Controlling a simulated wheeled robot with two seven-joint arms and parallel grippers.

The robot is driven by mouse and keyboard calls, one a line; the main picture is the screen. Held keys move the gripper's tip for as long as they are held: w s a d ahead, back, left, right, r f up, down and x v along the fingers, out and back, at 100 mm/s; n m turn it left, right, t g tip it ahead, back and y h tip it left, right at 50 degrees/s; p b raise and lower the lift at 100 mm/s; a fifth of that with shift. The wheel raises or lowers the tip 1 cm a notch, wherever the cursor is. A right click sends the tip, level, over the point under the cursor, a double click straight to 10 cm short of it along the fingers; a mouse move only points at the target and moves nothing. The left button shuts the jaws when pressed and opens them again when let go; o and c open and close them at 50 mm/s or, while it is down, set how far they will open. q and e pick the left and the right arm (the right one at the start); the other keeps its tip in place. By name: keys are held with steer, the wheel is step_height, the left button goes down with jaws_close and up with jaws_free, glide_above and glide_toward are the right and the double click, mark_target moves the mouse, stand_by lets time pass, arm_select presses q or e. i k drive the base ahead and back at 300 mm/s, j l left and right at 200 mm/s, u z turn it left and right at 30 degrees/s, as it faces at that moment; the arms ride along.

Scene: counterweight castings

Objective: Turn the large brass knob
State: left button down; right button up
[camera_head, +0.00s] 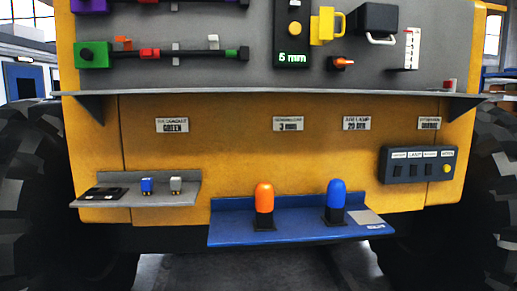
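A round yellow-gold knob (295,29) sits on the upright black device (292,59) at the upper middle, above a green display that reads "5 mm". A smaller yellow knob (446,169) sits at the right end of the dark switch box (418,180) on the right. The 5 mm device's knob looks the larger of the two; I cannot tell for certain that it is brass. Neither of my grippers shows in the head view.
A yellow handle (321,26) and a black block (377,18) with a white handle stand right of the device. A grey ledge (200,94) runs below. An orange lamp (264,197) and a blue lamp (335,194) stand on the blue shelf (226,234).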

mark_target(295, 28)
steer(key=i+l+u, duration=0.15)
steer(key=l+u, duration=0.15)
steer(key=l, duration=1)
steer(key=l+u, duration=0.25)
steer(key=l, duration=1.1)
